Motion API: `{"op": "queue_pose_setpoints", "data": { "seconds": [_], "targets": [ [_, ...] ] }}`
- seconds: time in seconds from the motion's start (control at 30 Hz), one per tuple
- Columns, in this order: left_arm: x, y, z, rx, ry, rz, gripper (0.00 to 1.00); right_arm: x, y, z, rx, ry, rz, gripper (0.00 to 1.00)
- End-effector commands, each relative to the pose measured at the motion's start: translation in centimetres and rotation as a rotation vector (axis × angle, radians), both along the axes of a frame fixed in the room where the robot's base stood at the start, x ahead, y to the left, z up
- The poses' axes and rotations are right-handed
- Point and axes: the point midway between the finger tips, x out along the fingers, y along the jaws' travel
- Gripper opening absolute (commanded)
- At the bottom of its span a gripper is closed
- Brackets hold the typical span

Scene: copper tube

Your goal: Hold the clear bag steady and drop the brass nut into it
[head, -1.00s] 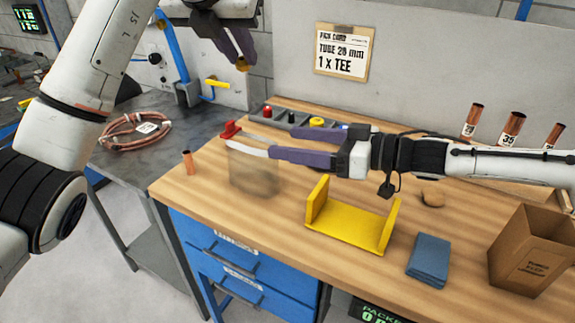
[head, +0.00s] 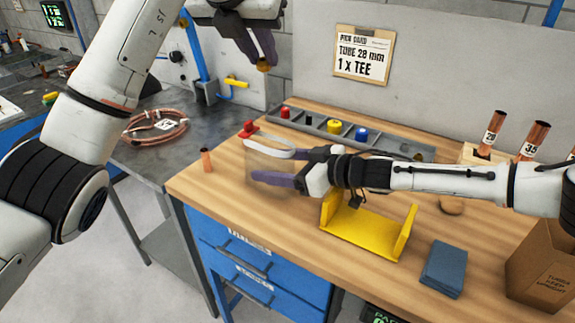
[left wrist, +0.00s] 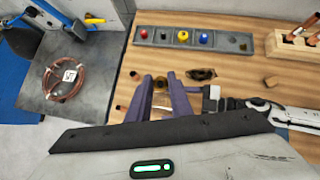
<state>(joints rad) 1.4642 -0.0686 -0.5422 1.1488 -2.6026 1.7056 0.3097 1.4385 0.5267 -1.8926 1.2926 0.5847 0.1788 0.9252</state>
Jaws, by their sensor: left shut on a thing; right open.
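The brass nut (head: 263,67) is between the fingertips of my left gripper (head: 262,63), high above the bench at the top of the head view. In the left wrist view, the nut (left wrist: 160,84) shows between the purple fingers. The clear bag (head: 265,163) is a faint see-through shape over the left part of the wooden bench. My right gripper (head: 249,158) is open at the bag, one finger whitish, the other purple. Whether the fingers are inside the bag or around it, I cannot tell.
A yellow bracket (head: 360,232), a blue cloth (head: 444,268) and a cardboard box (head: 545,268) are on the bench (head: 225,190). A short copper tube (head: 206,161) stands near the left edge. A grey parts tray (head: 390,145) lies behind.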

Motion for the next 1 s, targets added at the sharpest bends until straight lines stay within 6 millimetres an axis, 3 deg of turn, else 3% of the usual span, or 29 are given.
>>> {"op": "queue_pose_setpoints", "data": {
  "seconds": [0.27,0.57,0.77,1.0],
  "targets": [
    [0.0,0.0,0.0,0.0,-0.001,0.0,0.0,0.1,0.2,-0.1,0.0,0.0,0.001,0.68],
    [0.0,0.0,0.0,0.0,-0.001,0.0,0.0,0.1,0.2,-0.1,0.0,0.0,0.001,0.23],
    [0.0,0.0,-0.2,0.0,0.0,0.0,0.0,0.1,0.2,0.0,0.001,0.0,0.001,0.23],
    [0.0,0.0,-1.8,0.0,0.0,0.0,0.0,0.1,0.2,0.0,0.001,0.0,0.001,0.23]
  ]
}}
